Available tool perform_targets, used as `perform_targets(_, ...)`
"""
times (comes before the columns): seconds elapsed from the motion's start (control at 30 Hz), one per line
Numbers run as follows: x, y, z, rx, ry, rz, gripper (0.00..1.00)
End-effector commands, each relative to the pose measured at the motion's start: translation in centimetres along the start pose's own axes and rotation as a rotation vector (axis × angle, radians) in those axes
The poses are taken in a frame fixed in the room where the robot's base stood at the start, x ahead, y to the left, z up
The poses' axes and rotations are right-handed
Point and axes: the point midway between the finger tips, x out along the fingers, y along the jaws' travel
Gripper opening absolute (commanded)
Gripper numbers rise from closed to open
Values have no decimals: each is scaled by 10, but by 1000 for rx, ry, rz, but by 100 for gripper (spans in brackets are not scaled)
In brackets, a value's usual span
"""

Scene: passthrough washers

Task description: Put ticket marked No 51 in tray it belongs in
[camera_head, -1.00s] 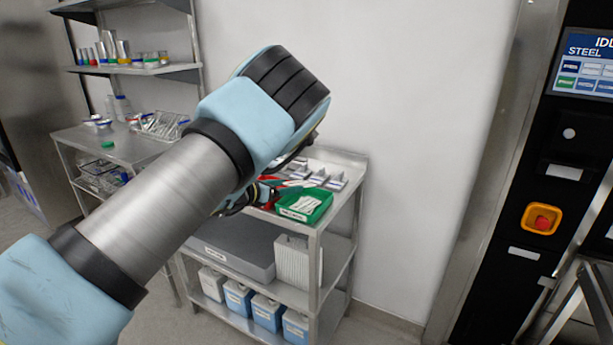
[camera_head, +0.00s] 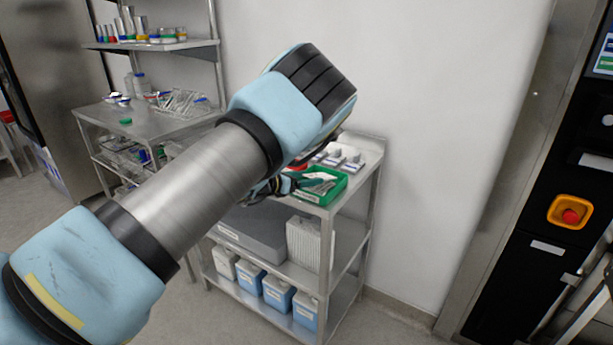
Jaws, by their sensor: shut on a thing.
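My gripper (camera_head: 292,184) is small in the picture and partly hidden behind my own forearm and wrist. It is at the top shelf of the steel cart, at the left side of the green tray (camera_head: 327,195). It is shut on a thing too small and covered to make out. The green tray holds pale slips, and a dark part of my gripper overlaps its left end. A bit of red (camera_head: 298,194) shows beside the green tray, mostly hidden. I cannot read any ticket number.
The steel cart (camera_head: 350,232) carries small white-topped items behind the green tray, a grey bin (camera_head: 255,236) below and several blue-and-white containers at the bottom. A steel bench (camera_head: 150,127) with racks stands left. A black machine panel with an orange-ringed red button (camera_head: 571,216) is at right.

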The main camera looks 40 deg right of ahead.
Motion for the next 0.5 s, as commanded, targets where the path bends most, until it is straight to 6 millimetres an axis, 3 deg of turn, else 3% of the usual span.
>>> perform_targets(0.27, 0, 0, 0, 0, 0, 0, 21)
perform_targets(0.3, 0, 0, 0, 0, 0, 0, 72)
perform_targets(0.5, 0, 0, 0, 0, 0, 1, 94)
